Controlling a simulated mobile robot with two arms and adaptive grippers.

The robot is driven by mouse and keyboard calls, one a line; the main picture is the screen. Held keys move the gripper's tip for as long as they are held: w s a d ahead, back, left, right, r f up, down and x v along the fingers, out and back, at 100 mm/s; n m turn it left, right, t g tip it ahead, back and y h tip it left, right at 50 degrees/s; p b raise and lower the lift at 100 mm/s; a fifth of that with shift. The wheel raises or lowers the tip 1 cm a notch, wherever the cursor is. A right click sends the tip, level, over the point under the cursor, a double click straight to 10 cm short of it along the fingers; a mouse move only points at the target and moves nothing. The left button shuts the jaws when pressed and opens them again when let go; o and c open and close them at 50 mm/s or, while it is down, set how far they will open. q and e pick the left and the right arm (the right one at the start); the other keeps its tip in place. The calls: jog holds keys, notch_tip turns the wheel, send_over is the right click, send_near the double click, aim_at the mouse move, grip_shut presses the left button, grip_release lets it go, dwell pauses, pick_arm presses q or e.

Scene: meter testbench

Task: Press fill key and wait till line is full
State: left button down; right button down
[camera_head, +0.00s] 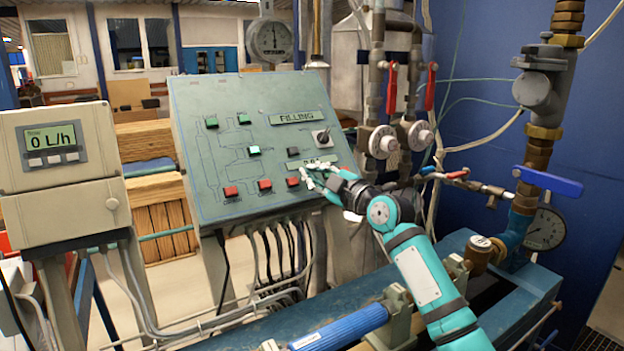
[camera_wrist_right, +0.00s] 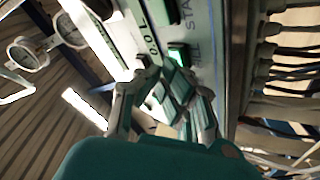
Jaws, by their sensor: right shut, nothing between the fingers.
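The sloped grey-green control panel (camera_head: 240,190) stands in the middle of the head view, its upper display (camera_head: 295,117) reading "FILLING". My right gripper (camera_head: 308,178) is shut and empty at the panel's lower right, in front of part of the smaller display. In the right wrist view, its closed fingertips (camera_wrist_right: 175,75) are at a lit green key (camera_wrist_right: 178,53) beside lettering that appears to read "FILL". The fingers cover part of this key, and I cannot tell whether they touch it. The key is hidden by the gripper in the head view. My left gripper is not in view.
A meter box (camera_head: 54,143) at the left reads "0 L/h". Red keys (camera_head: 264,185) and green keys (camera_head: 243,118) dot the panel. Pipes with red-handled valves (camera_head: 391,88) and a blue-handled valve (camera_head: 548,181) stand at the right. Cables hang below the panel.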

dwell(0.4)
jog(key=shift+s+d+r+p, duration=0.25)
jog(key=shift+s+r+p, duration=0.2)
jog(key=shift+s, duration=0.1)
jog(key=s+d+r+p, duration=0.2)
jog(key=s+r+p, duration=0.1)
jog(key=shift+r, duration=0.15)
dwell(0.3)
dwell(0.5)
jog(key=shift+s+d+r+p, duration=0.2)
jog(key=shift+s+r+p, duration=0.15)
jog(key=shift+s+r, duration=0.15)
